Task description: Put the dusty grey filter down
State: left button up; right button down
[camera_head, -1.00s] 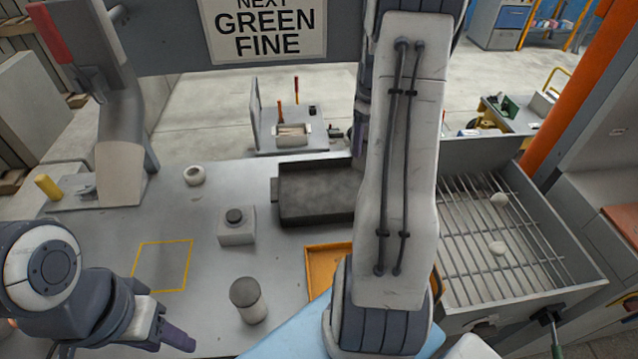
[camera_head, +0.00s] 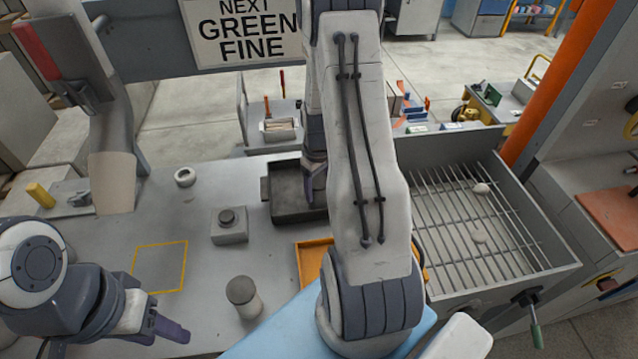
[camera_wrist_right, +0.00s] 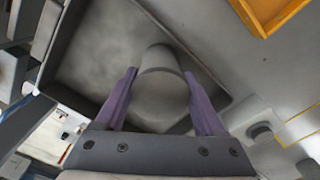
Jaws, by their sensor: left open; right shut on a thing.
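My right gripper (camera_wrist_right: 160,98) is shut on the dusty grey filter (camera_wrist_right: 160,88), a grey cylinder between its purple fingers in the right wrist view. The dark grey tray (camera_wrist_right: 75,42) lies around and behind the filter there; I cannot tell whether the filter touches its floor. In the head view the right gripper (camera_head: 316,185) is at the right part of this tray (camera_head: 285,205), and the filter is not clearly visible there, with my arm in front. My left gripper (camera_head: 160,322) is open and empty at the lower left, above the bench.
A cylinder with a dark top (camera_head: 243,297) stands on the bench near an orange tray (camera_head: 310,262). A grey button box (camera_head: 229,228), a white ring (camera_head: 185,177) and a yellow-outlined square (camera_head: 160,267) are further left. A barred bin (camera_head: 470,225) stands at right.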

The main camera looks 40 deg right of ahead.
jog(key=shift+f, duration=0.2)
grip_release()
jog(key=shift+r, duration=0.1)
